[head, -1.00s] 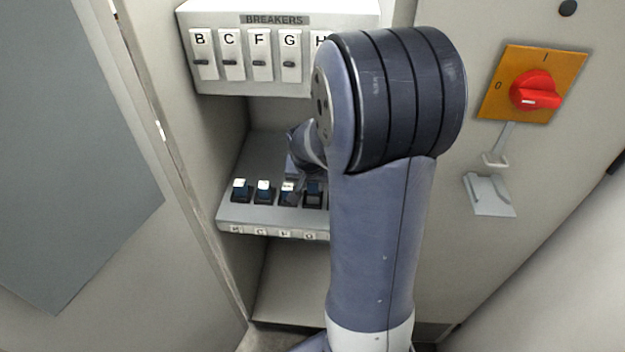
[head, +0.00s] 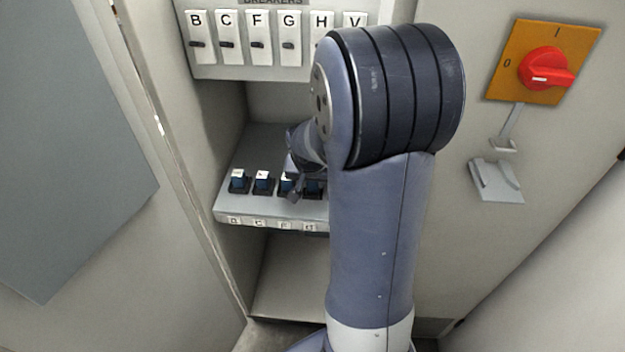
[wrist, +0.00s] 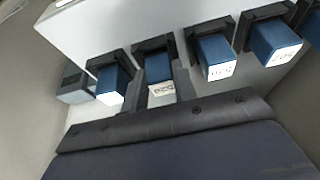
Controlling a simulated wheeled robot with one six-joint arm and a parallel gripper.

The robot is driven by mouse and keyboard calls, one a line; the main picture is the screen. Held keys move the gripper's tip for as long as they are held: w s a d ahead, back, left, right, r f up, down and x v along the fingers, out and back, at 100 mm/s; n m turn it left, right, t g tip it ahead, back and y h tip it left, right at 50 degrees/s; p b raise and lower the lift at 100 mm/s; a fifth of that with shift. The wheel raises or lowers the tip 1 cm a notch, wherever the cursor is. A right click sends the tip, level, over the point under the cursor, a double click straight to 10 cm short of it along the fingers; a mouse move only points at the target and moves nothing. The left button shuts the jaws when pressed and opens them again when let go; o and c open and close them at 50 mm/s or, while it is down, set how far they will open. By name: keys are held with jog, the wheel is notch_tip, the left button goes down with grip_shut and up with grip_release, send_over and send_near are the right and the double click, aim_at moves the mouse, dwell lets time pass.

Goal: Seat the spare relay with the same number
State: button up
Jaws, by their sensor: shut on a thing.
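Blue relays with white number labels stand in black sockets in a row on a sloped shelf (head: 270,207). In the wrist view my gripper (wrist: 156,88) is shut on one relay (wrist: 158,68), its fingers on either side. That relay is at a black socket in the row; I cannot tell how deep it sits. Other relays stand beside it: one to the left (wrist: 112,80), one to the right (wrist: 215,55), and another further right (wrist: 274,42). The numbers are too small and inverted to read surely. In the head view my arm hides the row's right end.
Above the shelf is a breaker panel (head: 258,72) with lettered switches. A red rotary switch (head: 545,70) on an orange plate and a hasp (head: 497,180) are at right. A cabinet wall bounds the shelf's left.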

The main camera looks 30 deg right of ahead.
jog(key=shift+f, duration=0.15)
dwell(0.4)
jog(key=o, duration=1.1)
jog(key=shift+c, duration=0.2)
jog(key=v, duration=1)
jog(key=shift+s+r, duration=0.15)
jog(key=shift+r, duration=0.2)
jog(key=shift+a, duration=0.1)
jog(key=x, duration=1)
jog(key=shift+f, duration=0.35)
jog(key=shift+r, duration=0.1)
jog(key=shift+b, duration=0.3)
